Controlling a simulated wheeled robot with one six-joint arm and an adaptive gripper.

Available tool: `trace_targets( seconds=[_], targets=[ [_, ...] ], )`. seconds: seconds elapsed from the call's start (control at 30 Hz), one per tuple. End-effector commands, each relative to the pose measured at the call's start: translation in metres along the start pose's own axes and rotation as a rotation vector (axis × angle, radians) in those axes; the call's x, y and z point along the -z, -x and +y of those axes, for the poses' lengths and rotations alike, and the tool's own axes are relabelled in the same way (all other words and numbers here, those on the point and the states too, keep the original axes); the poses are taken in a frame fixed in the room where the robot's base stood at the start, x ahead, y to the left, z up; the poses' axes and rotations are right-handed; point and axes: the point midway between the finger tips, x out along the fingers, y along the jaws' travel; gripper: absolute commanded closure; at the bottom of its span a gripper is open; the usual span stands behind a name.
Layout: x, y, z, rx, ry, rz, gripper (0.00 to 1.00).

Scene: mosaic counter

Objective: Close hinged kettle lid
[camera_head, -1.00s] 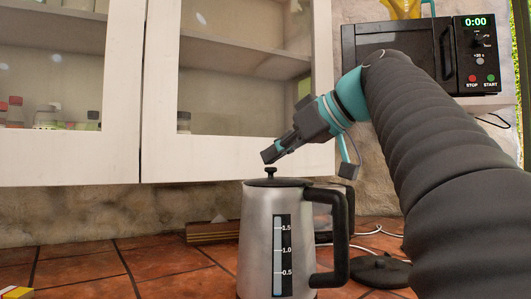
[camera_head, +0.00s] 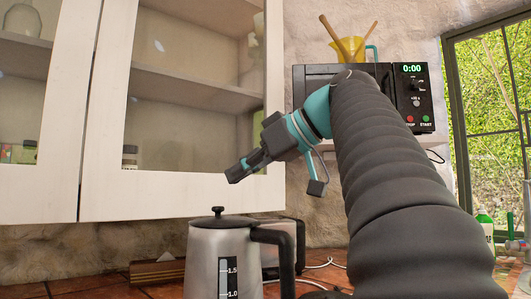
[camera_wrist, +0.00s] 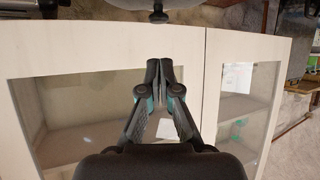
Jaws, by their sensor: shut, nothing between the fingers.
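The silver kettle (camera_head: 203,262) stands upright on the counter, its lower part cut off by the frame. Its dark lid (camera_head: 235,221), with a black knob on top, lies flat across the rim and looks closed. The black handle (camera_head: 287,262) is on the right. My gripper (camera_head: 231,179) is shut and empty, above and slightly right of the lid knob, with a visible gap. In the wrist view my fingertips (camera_wrist: 160,62) are together, and part of the kettle (camera_wrist: 158,5) shows upside down at the top edge.
White cabinet doors with glass (camera_head: 185,110) hang behind my gripper. A microwave (camera_head: 412,95) with a yellow jug (camera_head: 350,45) on it is at the back right. A window is at far right.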

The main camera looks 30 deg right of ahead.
Motion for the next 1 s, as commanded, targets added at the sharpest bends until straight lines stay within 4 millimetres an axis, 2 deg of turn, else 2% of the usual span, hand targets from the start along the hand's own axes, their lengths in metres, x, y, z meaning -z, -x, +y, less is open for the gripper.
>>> trace_targets(
  seconds=[0.3,0.5,0.7,1.0],
  targets=[
    [-0.001,0.049,0.001,-0.005,0.001,-0.001,1.0],
    [-0.001,0.069,0.001,-0.003,0.0,0.0,1.0],
    [-0.001,0.077,0.0,-0.001,0.001,-0.001,1.0],
    [-0.001,0.078,-0.001,-0.001,0.001,-0.001,1.0]
  ],
)
